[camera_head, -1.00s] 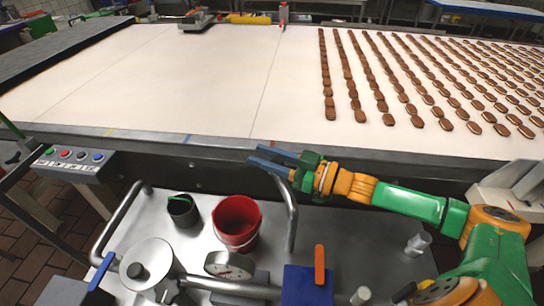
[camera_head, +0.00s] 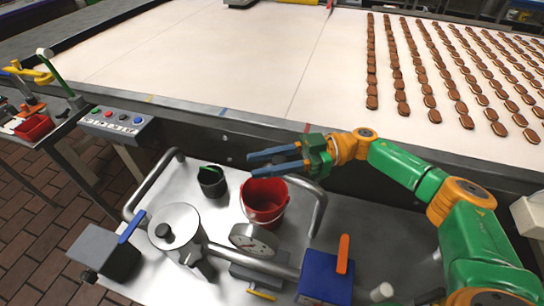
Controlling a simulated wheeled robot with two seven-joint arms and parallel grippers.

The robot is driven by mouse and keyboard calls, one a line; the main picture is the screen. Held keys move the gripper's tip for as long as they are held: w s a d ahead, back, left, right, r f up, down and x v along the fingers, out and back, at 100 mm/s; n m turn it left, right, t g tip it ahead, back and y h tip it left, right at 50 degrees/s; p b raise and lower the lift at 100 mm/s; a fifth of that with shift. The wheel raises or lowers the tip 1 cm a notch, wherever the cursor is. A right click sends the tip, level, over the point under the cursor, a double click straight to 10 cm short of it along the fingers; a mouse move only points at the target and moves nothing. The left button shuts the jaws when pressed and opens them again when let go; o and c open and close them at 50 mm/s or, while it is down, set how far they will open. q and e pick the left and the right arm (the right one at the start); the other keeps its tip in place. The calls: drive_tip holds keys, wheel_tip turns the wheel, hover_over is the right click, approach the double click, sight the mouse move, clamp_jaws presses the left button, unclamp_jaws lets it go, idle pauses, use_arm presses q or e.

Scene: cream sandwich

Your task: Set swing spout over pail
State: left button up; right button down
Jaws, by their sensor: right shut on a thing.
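The red pail (camera_head: 264,207) stands on the steel cart top, its far rim partly behind my fingers. My right gripper (camera_head: 262,162) reaches in from the right over that rim. It is shut on the pail, though the exact contact is hard to see. A horizontal steel pipe (camera_head: 278,266) runs from near the lidded steel pot (camera_head: 174,228) past a round gauge (camera_head: 253,240) to a blue box (camera_head: 326,278) with an orange lever. I cannot tell which part of this pipework is the swing spout. My left gripper is not in view.
A dark cup (camera_head: 212,184) stands left of the pail. Curved cart rails (camera_head: 319,214) flank the cart top. Behind is a wide conveyor belt (camera_head: 200,65) with rows of brown biscuits at right. A button panel (camera_head: 116,124) is at left.

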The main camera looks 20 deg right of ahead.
drive_tip(key=shift+s+a+n+g+b, duration=0.45)
drive_tip(key=shift+s+n+g, duration=0.3)
drive_tip(key=shift+g, duration=0.45)
drive_tip(key=c, duration=0.5)
unclamp_jaws()
drive_tip(key=shift+a, duration=0.1)
drive_tip(key=d+b, duration=0.1)
drive_tip(key=d, duration=0.1)
drive_tip(key=d+b, duration=0.1)
drive_tip(key=d, duration=0.1)
drive_tip(key=d+b, duration=0.1)
drive_tip(key=d, duration=0.2)
drive_tip(key=shift+w+b, duration=0.4)
drive_tip(key=shift+r, duration=0.1)
